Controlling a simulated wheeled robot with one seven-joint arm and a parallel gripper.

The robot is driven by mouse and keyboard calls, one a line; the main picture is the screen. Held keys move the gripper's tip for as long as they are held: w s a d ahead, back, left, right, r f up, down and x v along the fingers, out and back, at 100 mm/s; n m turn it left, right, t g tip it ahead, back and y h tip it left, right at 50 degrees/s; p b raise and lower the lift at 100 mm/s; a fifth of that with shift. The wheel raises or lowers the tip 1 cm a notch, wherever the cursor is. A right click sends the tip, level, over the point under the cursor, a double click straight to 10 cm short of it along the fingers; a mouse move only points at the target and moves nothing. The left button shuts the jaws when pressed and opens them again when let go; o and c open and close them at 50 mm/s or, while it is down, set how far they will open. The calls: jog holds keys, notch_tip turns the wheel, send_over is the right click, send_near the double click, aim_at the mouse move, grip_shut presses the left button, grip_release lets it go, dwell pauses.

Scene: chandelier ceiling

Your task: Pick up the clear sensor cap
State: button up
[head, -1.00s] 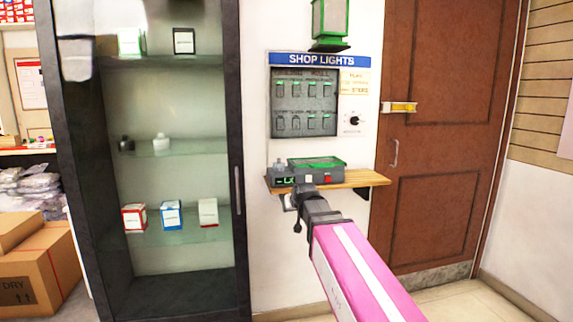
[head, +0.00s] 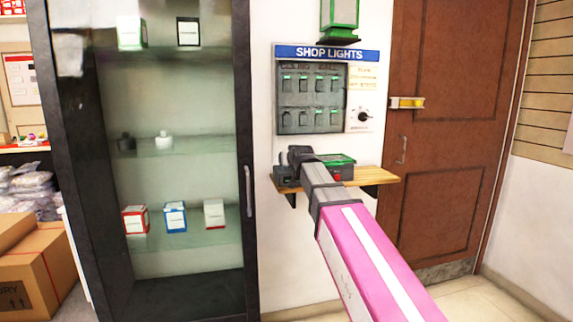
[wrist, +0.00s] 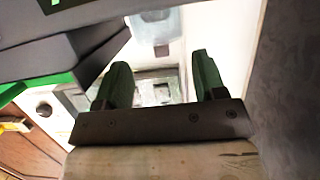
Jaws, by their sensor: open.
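The grey device (head: 287,180) with a green-rimmed top and a red button sits on the wooden shelf below the SHOP LIGHTS panel. My gripper (head: 297,155) is in front of the device's left part, hiding much of it. In the wrist view my gripper (wrist: 160,70) is open, with its two dark green fingers apart and nothing clearly between them. A pale, translucent shape (wrist: 155,24) shows beyond the fingers at the top. It may be the clear sensor cap, but I cannot be sure. In the head view I cannot make out the cap.
The wooden shelf (head: 374,175) has bare room at its right end. A glass cabinet (head: 247,190) with small boxes and bottles stands to the left. A green lantern (head: 341,14) hangs above the panel, and a brown door (head: 440,190) is on the right.

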jog(key=shift+x, duration=2.8)
jog(key=shift+s, duration=0.1)
jog(key=c, duration=0.5)
